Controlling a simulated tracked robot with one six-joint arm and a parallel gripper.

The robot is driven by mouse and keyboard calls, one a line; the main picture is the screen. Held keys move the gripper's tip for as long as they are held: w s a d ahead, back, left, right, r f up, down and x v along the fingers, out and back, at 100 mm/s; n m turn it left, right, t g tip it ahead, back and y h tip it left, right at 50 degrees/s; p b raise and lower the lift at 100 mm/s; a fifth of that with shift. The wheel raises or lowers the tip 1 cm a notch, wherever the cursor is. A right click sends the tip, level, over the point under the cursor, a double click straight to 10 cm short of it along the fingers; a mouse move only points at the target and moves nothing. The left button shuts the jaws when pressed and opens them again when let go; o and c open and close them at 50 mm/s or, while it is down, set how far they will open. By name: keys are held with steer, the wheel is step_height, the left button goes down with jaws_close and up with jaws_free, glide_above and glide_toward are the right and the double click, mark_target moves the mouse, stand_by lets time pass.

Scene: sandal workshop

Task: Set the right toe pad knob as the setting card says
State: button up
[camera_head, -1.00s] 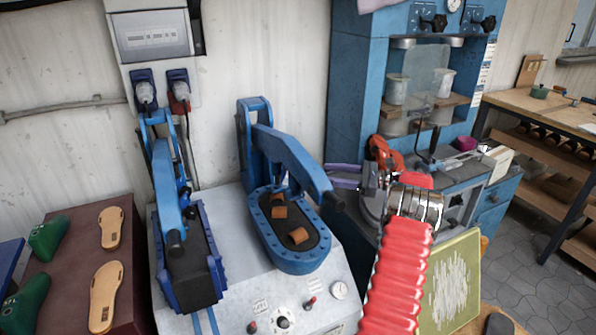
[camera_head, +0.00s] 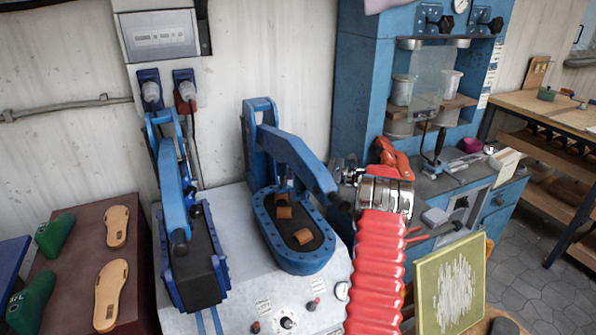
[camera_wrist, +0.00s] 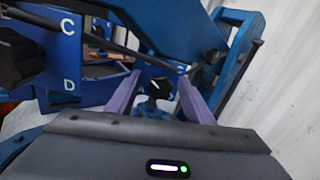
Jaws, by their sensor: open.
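In the wrist view my gripper (camera_wrist: 158,78) is open, with a purple finger on each side. A small dark knob (camera_wrist: 158,88) on a blue plate with white marks, one like an A, appears between the fingers. I cannot tell its distance or whether the fingers touch it. Another dark knob (camera_wrist: 19,60) is at the left edge, beside a blue panel (camera_wrist: 66,58) marked C and D. I cannot tell which knob is the right toe pad one. In the head view my fingers are not clear beside the blue press arm (camera_head: 300,165). I cannot identify the setting card.
A second blue press (camera_head: 195,255) stands left of the oval pad press (camera_head: 300,258) on a grey console (camera_head: 240,300). A tall blue cabinet (camera_head: 360,90) stands behind right. A green framed board (camera_head: 425,290) is right of my arm. Sandal soles (camera_head: 112,285) lie at left.

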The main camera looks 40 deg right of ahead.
steer(key=shift+w, duration=0.15)
steer(key=c, duration=1)
